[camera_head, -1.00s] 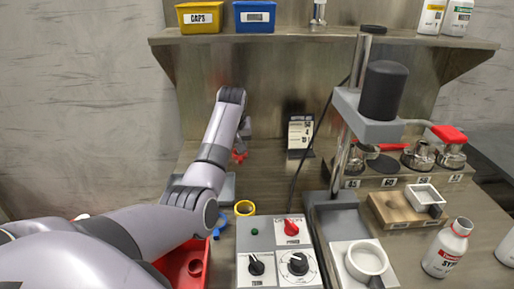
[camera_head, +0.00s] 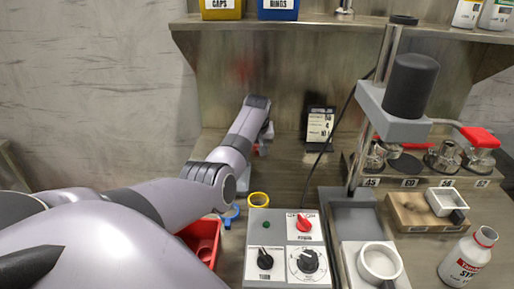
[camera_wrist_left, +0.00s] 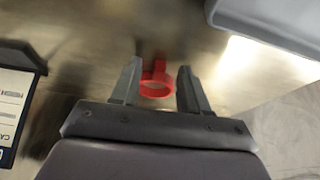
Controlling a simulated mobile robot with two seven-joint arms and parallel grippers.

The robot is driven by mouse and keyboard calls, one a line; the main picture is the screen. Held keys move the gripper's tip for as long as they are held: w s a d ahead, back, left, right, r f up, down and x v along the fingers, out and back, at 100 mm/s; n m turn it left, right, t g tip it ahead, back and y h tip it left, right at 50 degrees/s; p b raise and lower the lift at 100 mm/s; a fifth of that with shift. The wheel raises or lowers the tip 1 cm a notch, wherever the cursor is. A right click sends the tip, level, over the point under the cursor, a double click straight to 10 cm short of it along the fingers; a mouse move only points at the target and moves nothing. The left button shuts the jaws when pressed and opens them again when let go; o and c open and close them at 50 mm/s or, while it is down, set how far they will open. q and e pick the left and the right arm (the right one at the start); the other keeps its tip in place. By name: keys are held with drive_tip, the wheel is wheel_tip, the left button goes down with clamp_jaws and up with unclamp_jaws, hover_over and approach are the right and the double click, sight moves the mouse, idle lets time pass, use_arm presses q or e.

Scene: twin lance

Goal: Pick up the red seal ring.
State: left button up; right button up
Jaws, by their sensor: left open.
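The red seal ring (camera_wrist_left: 157,84), a small red loop with a tab, shows in the left wrist view between my left gripper's two fingers. My left gripper (camera_wrist_left: 158,84) is open, with a gap on each side of the ring. I cannot tell how deep the ring sits between the fingers. In the head view my left gripper (camera_head: 263,138) points down at the back of the bench, left of the small black sign. A bit of red (camera_head: 256,149) shows beside it, mostly hidden by the wrist. My right gripper is not in view.
A yellow ring (camera_head: 258,200) and a blue part (camera_head: 230,215) lie near a red tray (camera_head: 216,228). A grey control box (camera_head: 287,250) and a press (camera_head: 352,210) stand to the right. The black sign (camera_head: 318,128) stands near the gripper. A shelf (camera_head: 330,27) crosses above.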

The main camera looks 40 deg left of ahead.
use_arm(q)
drive_tip(key=shift+f, duration=0.1)
clamp_jaws()
